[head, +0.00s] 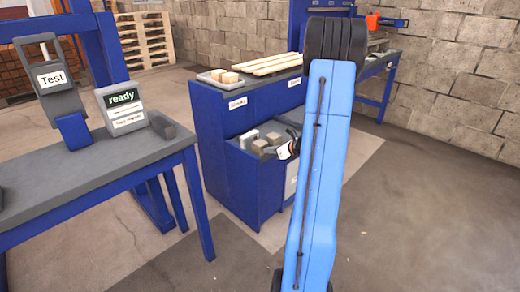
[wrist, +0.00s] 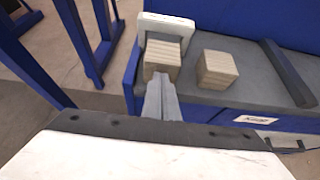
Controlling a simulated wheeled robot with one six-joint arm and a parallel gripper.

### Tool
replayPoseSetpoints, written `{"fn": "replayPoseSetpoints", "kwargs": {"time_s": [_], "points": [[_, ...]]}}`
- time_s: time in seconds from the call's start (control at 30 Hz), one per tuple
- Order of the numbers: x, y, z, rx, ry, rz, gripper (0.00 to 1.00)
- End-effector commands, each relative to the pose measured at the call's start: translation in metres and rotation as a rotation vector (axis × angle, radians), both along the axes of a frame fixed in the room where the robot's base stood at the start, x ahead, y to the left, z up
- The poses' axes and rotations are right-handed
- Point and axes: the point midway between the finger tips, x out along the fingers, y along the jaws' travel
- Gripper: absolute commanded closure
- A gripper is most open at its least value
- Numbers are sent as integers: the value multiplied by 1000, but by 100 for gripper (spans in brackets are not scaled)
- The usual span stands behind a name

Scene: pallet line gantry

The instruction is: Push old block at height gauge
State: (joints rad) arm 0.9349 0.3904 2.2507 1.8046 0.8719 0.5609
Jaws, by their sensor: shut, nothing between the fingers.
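Two wooden blocks stand on the grey lower shelf of the blue bench. In the wrist view the left block (wrist: 163,58) stands right in front of the white height gauge (wrist: 166,26). The right block (wrist: 217,68) stands apart from it, with bare shelf between. The gauge (head: 249,137) and blocks also show small in the head view. I cannot tell by looks which block is the old one. My gripper (wrist: 160,82) is shut and empty, its tips at the near face of the left block; I cannot tell if they touch. In the head view my gripper (head: 278,151) is partly hidden.
A dark raised bar (wrist: 287,72) runs along the shelf at the right. The upper bench top holds a tray of blocks (head: 226,76) and long boards (head: 272,65). A grey table with a "ready" display (head: 122,106) stands at the left.

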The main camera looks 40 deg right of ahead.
Motion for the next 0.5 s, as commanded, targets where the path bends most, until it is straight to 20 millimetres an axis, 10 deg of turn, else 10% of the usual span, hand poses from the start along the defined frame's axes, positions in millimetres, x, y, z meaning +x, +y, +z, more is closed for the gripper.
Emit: {"fn": "replayPoseSetpoints", "kwargs": {"time_s": [0.5], "points": [[10,1,0,0,0,0,100]]}}
